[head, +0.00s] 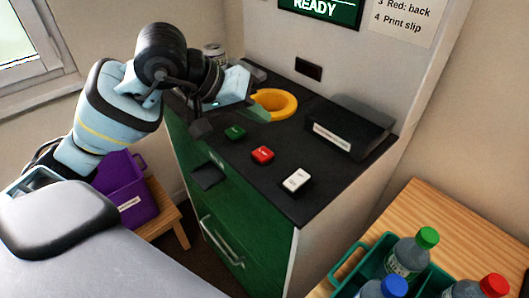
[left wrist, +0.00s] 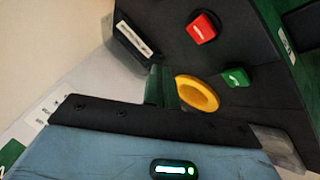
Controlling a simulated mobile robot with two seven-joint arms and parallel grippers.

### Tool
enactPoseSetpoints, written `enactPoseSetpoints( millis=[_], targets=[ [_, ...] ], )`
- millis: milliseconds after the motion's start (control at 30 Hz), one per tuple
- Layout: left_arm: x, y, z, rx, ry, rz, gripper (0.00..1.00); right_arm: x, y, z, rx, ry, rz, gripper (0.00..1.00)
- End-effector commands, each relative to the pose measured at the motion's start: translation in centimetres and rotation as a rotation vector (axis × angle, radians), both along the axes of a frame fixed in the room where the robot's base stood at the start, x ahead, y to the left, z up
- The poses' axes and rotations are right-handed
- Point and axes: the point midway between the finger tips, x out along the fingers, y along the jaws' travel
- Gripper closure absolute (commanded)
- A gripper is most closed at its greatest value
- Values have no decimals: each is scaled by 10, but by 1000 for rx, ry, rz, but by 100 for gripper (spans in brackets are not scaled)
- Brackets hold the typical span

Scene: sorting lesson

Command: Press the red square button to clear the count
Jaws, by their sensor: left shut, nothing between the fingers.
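The red square button (head: 262,155) sits on the black top of the green cabinet, between a green button (head: 235,132) and a white button (head: 296,180). In the left wrist view the red button (left wrist: 203,27) is near the top, with the green button (left wrist: 236,77) below it to the right. My left gripper (head: 202,128) is shut and empty, above the left part of the cabinet top. My right gripper is out of view.
A screen (head: 318,10) reads READY. A purple crate (head: 122,190) sits on a stool at left. A green crate (head: 349,262) with bottles stands at lower right.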

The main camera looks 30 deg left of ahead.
Motion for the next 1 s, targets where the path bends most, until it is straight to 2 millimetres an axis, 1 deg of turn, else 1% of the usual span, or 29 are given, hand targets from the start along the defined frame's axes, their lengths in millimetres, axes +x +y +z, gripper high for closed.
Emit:
enactPoseSetpoints(
  millis=[33, 267, 400, 567, 1000],
  targets=[
    [0, 0, -12, 0, 8, 0, 100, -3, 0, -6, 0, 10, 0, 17],
    [0, 0, -42, -1, 8, 0, 100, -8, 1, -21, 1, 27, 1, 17],
    [0, 0, -59, 1, 8, 0, 100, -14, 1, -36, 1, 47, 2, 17],
    [0, 0, -64, 0, 3, -2, 100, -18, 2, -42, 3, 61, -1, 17],
    [0, 0, -63, 1, 0, -1, 100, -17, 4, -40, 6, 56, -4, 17]
  ],
)
